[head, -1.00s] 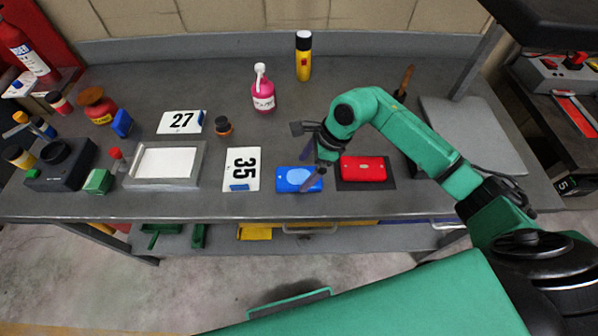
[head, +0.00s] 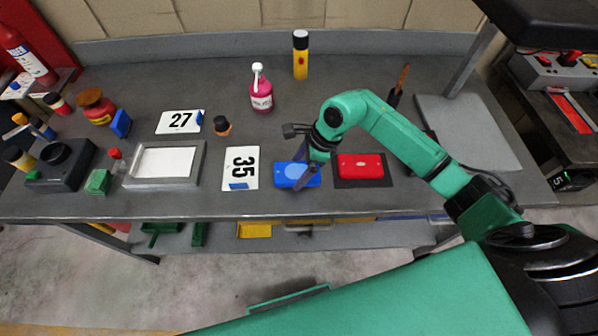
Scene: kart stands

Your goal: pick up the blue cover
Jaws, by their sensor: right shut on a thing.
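The blue cover (head: 287,175) lies flat near the front edge of the grey bench, between the number 35 card and a red cover. My right gripper (head: 307,176) reaches down over the right part of the blue cover and is shut on it. The gripper hides part of the cover's right side. I cannot tell whether the cover is clear of the bench. My left gripper is not in view.
The red cover (head: 361,167) sits on a dark pad just right of the gripper. A number 35 card (head: 240,161) lies left. A pink spray bottle (head: 261,92) and a yellow bottle (head: 300,58) stand behind. A grey framed tray (head: 195,170) is farther left.

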